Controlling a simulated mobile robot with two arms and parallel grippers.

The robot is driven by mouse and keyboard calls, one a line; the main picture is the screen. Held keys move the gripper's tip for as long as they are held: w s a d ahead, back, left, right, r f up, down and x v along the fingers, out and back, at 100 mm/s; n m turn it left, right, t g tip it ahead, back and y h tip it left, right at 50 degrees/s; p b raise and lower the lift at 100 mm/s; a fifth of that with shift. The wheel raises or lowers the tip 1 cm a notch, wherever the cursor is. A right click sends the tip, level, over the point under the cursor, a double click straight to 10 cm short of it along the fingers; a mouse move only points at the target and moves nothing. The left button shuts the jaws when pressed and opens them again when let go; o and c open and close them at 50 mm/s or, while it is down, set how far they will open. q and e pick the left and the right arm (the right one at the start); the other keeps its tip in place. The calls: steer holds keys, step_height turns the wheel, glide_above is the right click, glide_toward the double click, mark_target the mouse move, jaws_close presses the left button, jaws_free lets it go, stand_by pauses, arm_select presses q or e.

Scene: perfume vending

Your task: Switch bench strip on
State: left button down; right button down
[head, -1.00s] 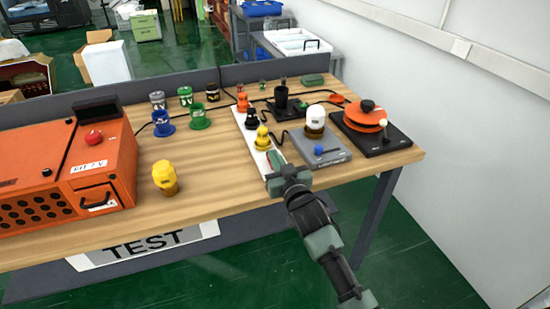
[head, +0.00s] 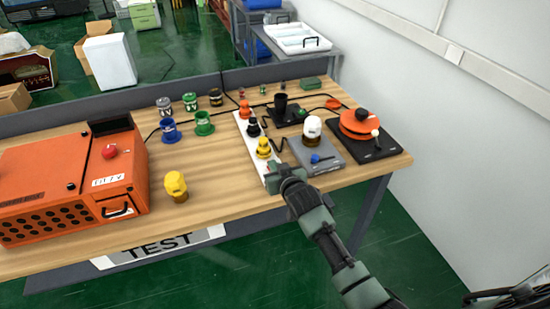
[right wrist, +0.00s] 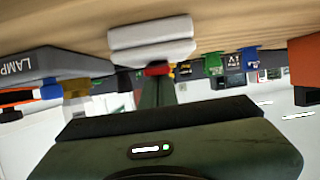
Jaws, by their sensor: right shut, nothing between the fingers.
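The white bench strip (head: 262,170) lies on the wooden bench, with orange, black and yellow plugs standing in it. My right gripper (head: 278,167) is at the strip's near end in the head view. In the right wrist view, which looks inverted, the strip's white end (right wrist: 150,38) shows with a red switch (right wrist: 158,70) at it. My shut, empty right fingers (right wrist: 158,92) point at this switch, very close to it. I cannot tell whether they touch, or which way the switch is tipped. My left gripper is not in view.
A grey lamp box (head: 328,164) with a blue switch stands just right of the strip. A black-based orange turntable (head: 360,122) is farther right. A yellow cap (head: 175,183) and an orange machine (head: 70,175) stand left. Bare bench lies between cap and strip.

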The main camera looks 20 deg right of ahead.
steer(key=shift+s+f, duration=0.1)
steer(key=shift+f, duration=0.25)
